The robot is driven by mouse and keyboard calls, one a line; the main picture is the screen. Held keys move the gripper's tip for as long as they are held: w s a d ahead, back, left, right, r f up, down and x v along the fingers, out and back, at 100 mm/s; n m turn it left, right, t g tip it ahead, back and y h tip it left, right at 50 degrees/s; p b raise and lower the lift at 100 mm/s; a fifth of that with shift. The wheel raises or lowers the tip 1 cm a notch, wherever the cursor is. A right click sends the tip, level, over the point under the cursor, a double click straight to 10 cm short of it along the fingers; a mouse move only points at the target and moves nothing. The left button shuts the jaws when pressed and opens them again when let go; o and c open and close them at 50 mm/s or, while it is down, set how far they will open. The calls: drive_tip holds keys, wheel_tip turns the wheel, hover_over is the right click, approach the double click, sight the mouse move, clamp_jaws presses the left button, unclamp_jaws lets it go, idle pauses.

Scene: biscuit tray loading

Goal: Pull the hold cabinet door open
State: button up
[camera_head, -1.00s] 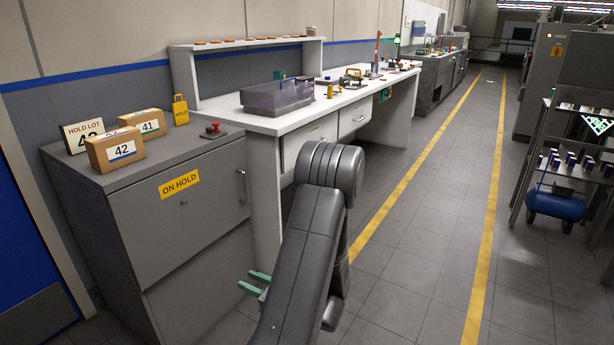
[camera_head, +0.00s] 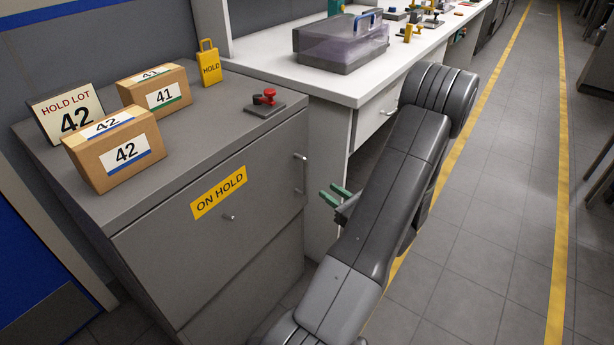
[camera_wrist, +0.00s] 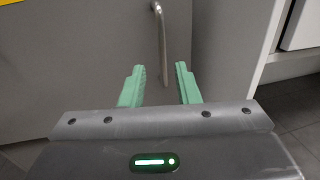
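The hold cabinet (camera_head: 70,187) is grey, with a yellow ON HOLD label (camera_head: 219,193) on its front door (camera_head: 185,235). The door is shut. A metal bar handle (camera_head: 301,172) stands upright near the door's right edge, and a small knob (camera_head: 230,217) sits below the label. My gripper (camera_head: 335,195) has green fingers and is open and empty, to the right of the handle in the head view. In the wrist view the handle (camera_wrist: 160,40) lies ahead, between the lines of my two fingers (camera_wrist: 160,84), and its lower end reaches close to the fingertips. I cannot tell whether they touch.
A white bench (camera_head: 290,77) adjoins on the right.

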sight(307, 175)
drive_tip(key=x, duration=1.1)
drive_tip(key=shift+w+b, duration=0.2)
drive_tip(key=shift+b, duration=0.1)
clamp_jaws()
